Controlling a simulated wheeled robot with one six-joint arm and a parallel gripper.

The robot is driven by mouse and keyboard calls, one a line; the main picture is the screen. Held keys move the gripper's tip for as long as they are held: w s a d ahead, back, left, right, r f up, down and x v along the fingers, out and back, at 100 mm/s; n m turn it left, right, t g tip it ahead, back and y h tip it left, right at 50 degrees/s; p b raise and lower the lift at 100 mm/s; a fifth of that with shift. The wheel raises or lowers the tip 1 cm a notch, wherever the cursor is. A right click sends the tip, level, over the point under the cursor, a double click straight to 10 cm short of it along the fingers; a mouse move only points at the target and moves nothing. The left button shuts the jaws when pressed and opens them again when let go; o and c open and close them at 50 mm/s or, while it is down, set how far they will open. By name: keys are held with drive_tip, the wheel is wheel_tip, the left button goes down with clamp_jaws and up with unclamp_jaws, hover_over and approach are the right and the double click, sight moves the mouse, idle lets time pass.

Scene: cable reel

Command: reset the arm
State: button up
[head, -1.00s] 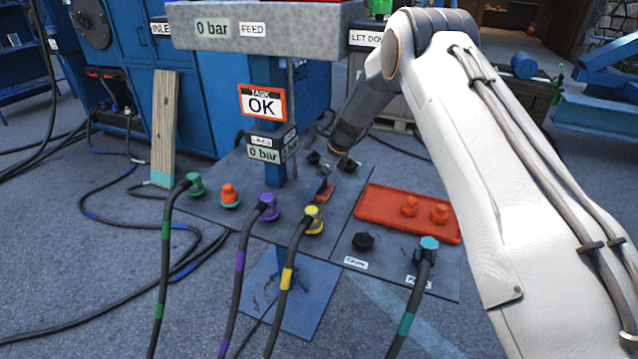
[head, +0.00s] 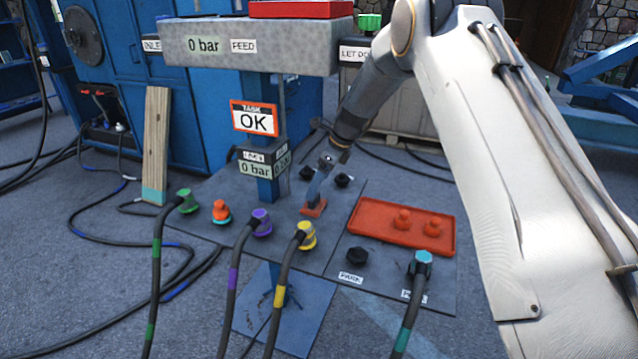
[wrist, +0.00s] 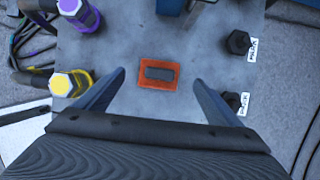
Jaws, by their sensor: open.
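My gripper (wrist: 158,92) is open and empty in the wrist view, its two fingers spread on either side of a small orange block with a dark slot (wrist: 158,74) on the grey plate (wrist: 115,45). In the head view my gripper (head: 318,185) points down over the plate, close to the orange block (head: 314,208). I cannot tell its exact height there. My white arm reaches in from the right. A sign reading "TASK OK" (head: 254,118) stands on the blue post.
Purple (head: 261,222), yellow (head: 305,235), green (head: 188,200) and teal (head: 422,263) hose connectors stand on the plate. A red tray (head: 375,232) holds two orange caps. Black plugs (head: 357,254) stand nearby. A grey beam (head: 205,50) reading "0 bar" crosses above.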

drive_tip(key=s+d+r+n+h+p, duration=0.1)
drive_tip(key=s+d+r+n+p, duration=0.1)
drive_tip(key=s+d+r+n, duration=0.6)
drive_tip(key=s+d+r+n+h+p, duration=0.25)
drive_tip(key=s+d, duration=0.25)
drive_tip(key=s, duration=0.8)
drive_tip(key=s+d+r+n, duration=0.1)
drive_tip(key=s+d+n, duration=0.1)
drive_tip(key=s, duration=0.5)
drive_tip(key=s+d+r+n+g+p, duration=0.1)
drive_tip(key=s+d+n, duration=0.2)
drive_tip(key=s+n, duration=0.2)
drive_tip(key=s+d+r+n+p, duration=0.1)
drive_tip(key=s+d+r+n, duration=0.1)
drive_tip(key=s, duration=0.9)
drive_tip(key=shift+s+d+n+g+h, duration=0.2)
drive_tip(key=shift+d+n+g+h, duration=0.25)
drive_tip(key=shift+n, duration=0.7)
